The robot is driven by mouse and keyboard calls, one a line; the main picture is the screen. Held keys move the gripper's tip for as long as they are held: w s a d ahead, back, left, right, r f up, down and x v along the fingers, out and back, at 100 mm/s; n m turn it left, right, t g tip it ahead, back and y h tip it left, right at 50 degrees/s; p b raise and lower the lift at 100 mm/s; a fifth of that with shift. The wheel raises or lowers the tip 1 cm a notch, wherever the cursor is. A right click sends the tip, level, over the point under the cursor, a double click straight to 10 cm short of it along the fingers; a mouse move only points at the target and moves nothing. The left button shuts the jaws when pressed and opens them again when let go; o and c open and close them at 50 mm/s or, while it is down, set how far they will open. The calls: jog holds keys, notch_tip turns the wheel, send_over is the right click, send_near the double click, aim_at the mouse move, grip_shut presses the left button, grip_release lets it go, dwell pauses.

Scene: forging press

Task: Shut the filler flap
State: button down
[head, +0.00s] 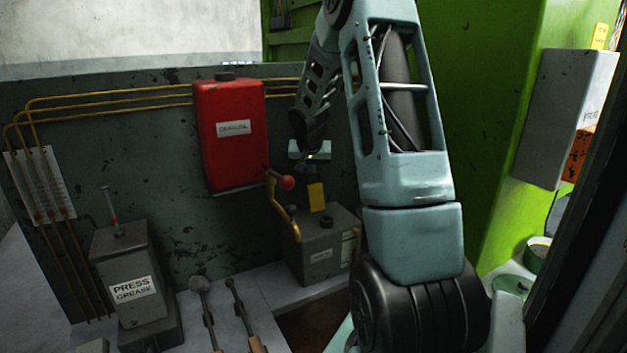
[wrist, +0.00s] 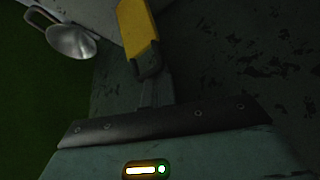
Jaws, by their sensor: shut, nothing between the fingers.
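The yellow filler flap (head: 316,197) stands raised above the top of a grey box (head: 312,258), by its black cap (head: 326,222). In the wrist view the yellow flap (wrist: 138,30) shows at the top centre. My gripper (head: 308,178) is shut and empty, pointing down close above and beside the flap. In the wrist view my dark gripper fingers (wrist: 150,68) overlap the flap's lower end. I cannot tell whether they touch it. The flap's hinge is not clear.
A red tank (head: 232,140) hangs on the wall behind. A press grease box (head: 130,270) and long-handled tools (head: 205,310) are at the lower left. A metal cup (wrist: 70,40) shows in the wrist view.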

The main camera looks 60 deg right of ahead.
jog(key=shift+s+a+f, duration=0.2)
jog(key=shift+s+f, duration=0.1)
jog(key=shift+f, duration=0.25)
jog(key=s+a+b, duration=0.1)
jog(key=s+a, duration=0.2)
jog(key=s, duration=0.3)
jog(key=shift+s+a+b, duration=0.15)
jog(key=shift+a+b, duration=0.05)
jog(key=shift+b, duration=0.2)
dwell(0.4)
jog(key=shift+r, duration=0.15)
dwell(0.3)
notch_tip(320, 180, up, 7)
jog(key=p, duration=0.6)
dwell(0.7)
